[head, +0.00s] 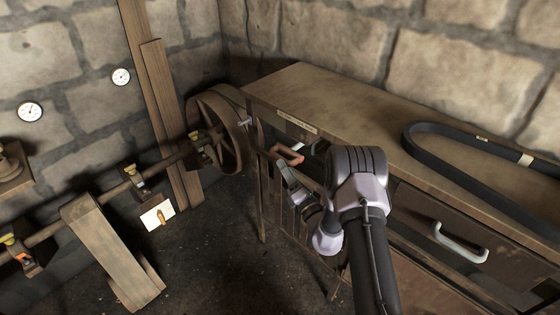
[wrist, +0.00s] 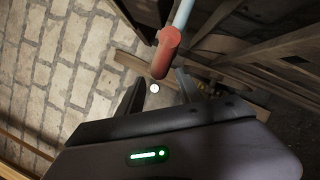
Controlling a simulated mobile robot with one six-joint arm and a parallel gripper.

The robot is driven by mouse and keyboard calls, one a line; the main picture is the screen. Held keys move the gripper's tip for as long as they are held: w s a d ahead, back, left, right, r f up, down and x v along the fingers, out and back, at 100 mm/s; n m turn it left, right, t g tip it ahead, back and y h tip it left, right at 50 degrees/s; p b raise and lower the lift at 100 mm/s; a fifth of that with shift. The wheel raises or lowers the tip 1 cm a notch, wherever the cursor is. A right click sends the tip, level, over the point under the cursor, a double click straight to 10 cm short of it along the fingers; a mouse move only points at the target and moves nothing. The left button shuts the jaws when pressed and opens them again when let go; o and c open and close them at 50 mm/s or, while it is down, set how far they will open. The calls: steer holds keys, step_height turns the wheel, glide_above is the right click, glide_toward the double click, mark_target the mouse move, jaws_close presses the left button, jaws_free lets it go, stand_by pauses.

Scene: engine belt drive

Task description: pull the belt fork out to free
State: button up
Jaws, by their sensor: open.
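The belt fork shows as a red handle (head: 289,155) on a pale rod, at the left end of the bench front in the head view. In the wrist view the red handle (wrist: 166,52) points down toward the jaws, with the pale rod running up out of frame. My gripper (head: 285,172) is just below the handle in the head view. In the wrist view my gripper (wrist: 160,78) is open, with the handle's end at or near the gap between the fingers. I cannot tell if they touch. The rod's far end is hidden.
A wooden bench (head: 320,93) carries a black belt loop (head: 410,140) at right. A drawer with a metal handle (head: 460,243) is below it. A spoked wheel (head: 218,130) on a shaft stands left of the bench. Dark floor (head: 215,260) lies open in front.

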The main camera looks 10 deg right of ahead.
steer(key=x, duration=0.5)
steer(key=shift+b, duration=0.3)
jaws_close()
steer(key=shift+s, duration=0.1)
stand_by(0.9)
